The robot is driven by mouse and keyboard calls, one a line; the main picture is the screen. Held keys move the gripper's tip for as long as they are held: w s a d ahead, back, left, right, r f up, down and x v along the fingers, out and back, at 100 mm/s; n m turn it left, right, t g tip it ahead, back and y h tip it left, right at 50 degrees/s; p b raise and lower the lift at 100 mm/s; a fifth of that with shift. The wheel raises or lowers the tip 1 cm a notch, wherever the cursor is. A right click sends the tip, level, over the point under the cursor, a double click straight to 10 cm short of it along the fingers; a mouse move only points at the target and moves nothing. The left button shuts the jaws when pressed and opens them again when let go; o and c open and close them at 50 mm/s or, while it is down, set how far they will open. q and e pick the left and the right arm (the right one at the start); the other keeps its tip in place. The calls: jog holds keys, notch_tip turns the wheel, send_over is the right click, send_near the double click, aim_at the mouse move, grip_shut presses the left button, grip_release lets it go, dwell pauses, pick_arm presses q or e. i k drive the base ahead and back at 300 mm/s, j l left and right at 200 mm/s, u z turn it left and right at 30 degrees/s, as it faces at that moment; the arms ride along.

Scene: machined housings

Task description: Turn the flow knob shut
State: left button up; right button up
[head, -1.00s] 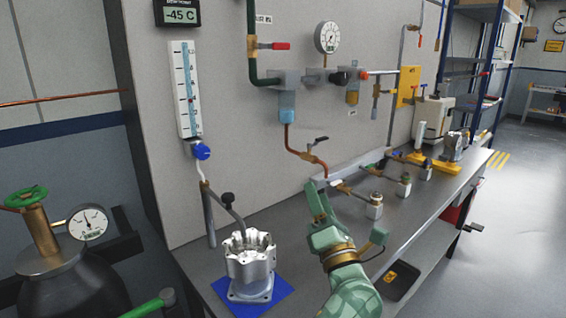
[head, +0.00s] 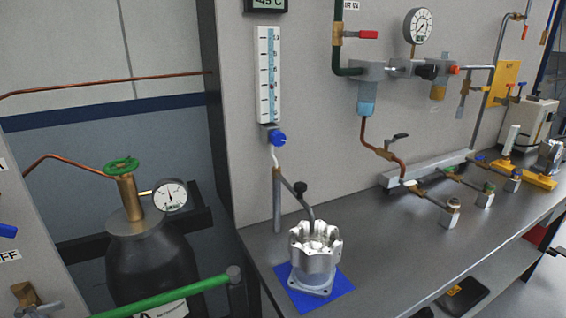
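The flow knob is a blue round knob (head: 278,138) at the foot of a clear flow tube with a scale (head: 269,75), on the grey wall panel. A small dark reddish mark shows in the tube, around mid-height. A pale hose runs down from the knob's block to a grey post (head: 277,200) on the bench. Nothing touches the knob. Neither of my grippers is in view now.
A silver machined housing (head: 314,262) stands on a blue mat (head: 338,291) below the knob. A dark gas bottle (head: 150,262) with a green handwheel and gauge stands left. A green bar (head: 170,296) crosses in front of it. Valves line the bench at right.

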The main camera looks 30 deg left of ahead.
aim_at(278, 139)
jog(key=i+u, duration=0.15)
jog(key=u, duration=1.3)
jog(key=l+u, duration=0.45)
jog(key=l, duration=0.15)
jog(key=l+u, duration=0.45)
jog(key=l, duration=0.2)
jog(key=k+l+u, duration=0.15)
jog(key=l+u, duration=0.3)
jog(key=l, duration=0.15)
